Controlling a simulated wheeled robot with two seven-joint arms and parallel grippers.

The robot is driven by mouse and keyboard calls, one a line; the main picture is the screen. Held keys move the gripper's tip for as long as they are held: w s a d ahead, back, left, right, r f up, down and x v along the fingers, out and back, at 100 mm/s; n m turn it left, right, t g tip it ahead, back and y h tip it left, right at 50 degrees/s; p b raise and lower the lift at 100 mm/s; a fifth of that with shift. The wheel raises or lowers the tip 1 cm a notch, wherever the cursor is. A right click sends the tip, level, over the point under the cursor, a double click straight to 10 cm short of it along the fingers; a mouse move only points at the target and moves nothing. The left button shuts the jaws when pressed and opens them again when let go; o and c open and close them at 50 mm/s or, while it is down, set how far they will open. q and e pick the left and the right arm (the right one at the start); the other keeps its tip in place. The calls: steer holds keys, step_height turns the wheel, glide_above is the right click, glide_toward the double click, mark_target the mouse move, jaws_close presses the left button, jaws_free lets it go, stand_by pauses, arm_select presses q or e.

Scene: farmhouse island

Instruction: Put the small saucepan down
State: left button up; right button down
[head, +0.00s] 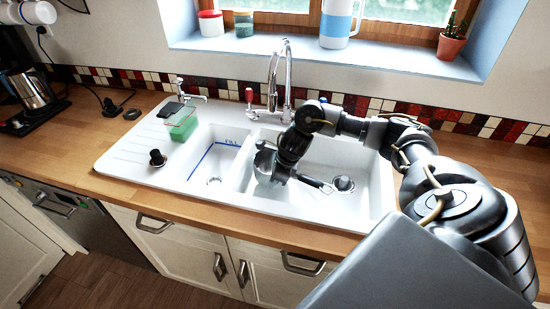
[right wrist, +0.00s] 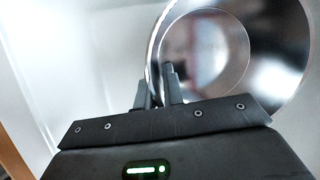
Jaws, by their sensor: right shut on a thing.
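The small saucepan (head: 264,161) is a shiny metal pan inside the large right sink basin (head: 362,160), near the basin's left wall. My right arm reaches down into this basin from the right. My right gripper (head: 277,177) partly hides the pan. In the right wrist view, the gripper's fingers (right wrist: 158,88) are shut on the rim of the saucepan (right wrist: 285,60), whose round inside opens towards the camera. A dark bar like a handle sticks out to the right in the head view. I cannot tell whether the pan touches the basin floor. My left gripper is out of view.
A smaller basin (head: 214,160) lies to the left, behind a divider. A tap (head: 285,75) stands behind the basins. A green sponge (head: 183,124) and a dark plug (head: 157,158) are on the drainer. The basin's right part, around the drain (head: 343,184), is clear.

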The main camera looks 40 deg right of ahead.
step_height(320, 180, down, 3)
steer(key=shift+a+r+p, duration=0.1)
steer(key=shift+p, duration=0.2)
steer(key=shift+w+f, duration=0.1)
steer(key=shift+f, duration=0.35)
steer(key=c, duration=1.5)
jaws_free()
steer(key=shift+r, duration=0.2)
steer(key=b+v, duration=0.1)
steer(key=v, duration=1)
steer(key=shift+s+r, duration=0.3)
